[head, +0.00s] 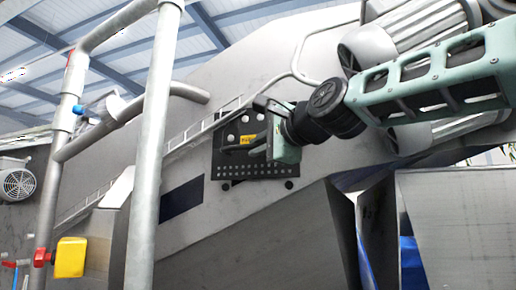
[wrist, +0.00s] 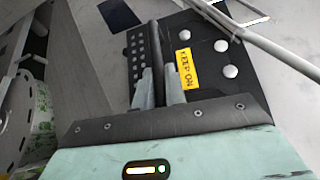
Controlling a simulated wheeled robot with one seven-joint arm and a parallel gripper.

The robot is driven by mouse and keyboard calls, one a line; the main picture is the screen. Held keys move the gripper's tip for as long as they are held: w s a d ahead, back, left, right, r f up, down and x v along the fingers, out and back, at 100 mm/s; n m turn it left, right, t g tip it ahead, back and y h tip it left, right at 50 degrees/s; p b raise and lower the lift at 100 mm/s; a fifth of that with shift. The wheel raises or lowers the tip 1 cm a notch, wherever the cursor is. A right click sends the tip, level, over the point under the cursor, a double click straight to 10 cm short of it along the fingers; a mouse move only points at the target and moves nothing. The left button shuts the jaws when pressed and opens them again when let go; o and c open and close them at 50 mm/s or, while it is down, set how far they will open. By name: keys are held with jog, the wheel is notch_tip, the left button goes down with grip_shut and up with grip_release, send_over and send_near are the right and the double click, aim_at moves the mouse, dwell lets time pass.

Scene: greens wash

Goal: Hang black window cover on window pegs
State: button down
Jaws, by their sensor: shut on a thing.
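The black window cover (head: 224,160) is a dark plate against the sloped metal machine side in the head view. It has pale round spots, a yellow label and rows of small dots along its lower part. The wrist view shows the cover (wrist: 205,80) close up, with the label reading "KEEP ON". My gripper (wrist: 160,85) is shut on the cover's black bar-like handle. In the head view my gripper (head: 264,146) is in front of the cover and hides part of it. I cannot tell whether the cover touches the machine. No window pegs can be clearly made out.
A thin metal rail (head: 203,133) runs diagonally beside the cover. A dark blue rectangle (head: 181,200) is on the machine side at lower left. Thick grey pipes (head: 155,150) stand at left, with a yellow box (head: 71,258). Large ribbed cylinders (head: 420,40) are at upper right.

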aim_at(261, 169)
jog(key=shift+w+d+b, duration=0.2)
jog(key=shift+w+b, duration=0.1)
jog(key=shift+w, duration=0.25)
jog(key=shift+f, duration=0.2)
dwell(0.6)
jog(key=shift+f+b, duration=1.2)
jog(key=shift+b, duration=0.15)
jog(key=shift+f+b, duration=0.4)
jog(key=shift+f+b, duration=0.35)
jog(key=shift+b, duration=0.05)
jog(key=shift+f, duration=0.2)
jog(key=c, duration=1.4)
grip_release()
jog(key=shift+o, duration=0.2)
